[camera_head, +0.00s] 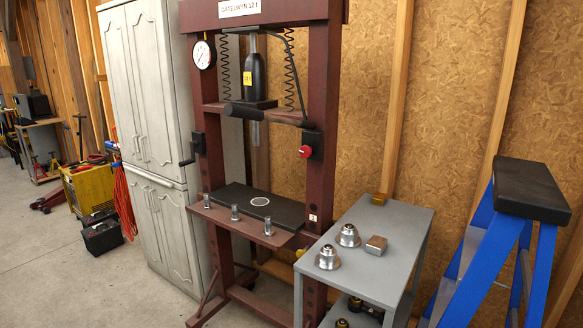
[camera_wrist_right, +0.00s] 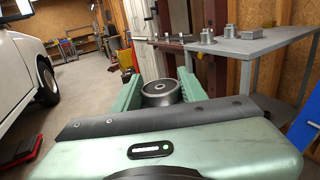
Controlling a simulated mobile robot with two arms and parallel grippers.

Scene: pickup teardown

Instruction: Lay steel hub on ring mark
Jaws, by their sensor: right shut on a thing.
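The ring mark (camera_head: 260,201) is a pale circle on the black plate (camera_head: 232,198) of a dark red press in the head view. Nothing stands on the mark. In the right wrist view, my right gripper (camera_wrist_right: 160,91) is shut on a round grey steel hub (camera_wrist_right: 161,100), which has a hole in its top and sits between the green fingers. Neither the hub nor my right gripper shows in the head view. My left gripper is in neither view.
The press ram (camera_head: 255,130) hangs above the plate. A grey cart (camera_head: 395,225) on the right carries two flanged metal parts (camera_head: 328,258) and a small block (camera_head: 376,245). A blue stepladder (camera_head: 490,240) stands farther right.

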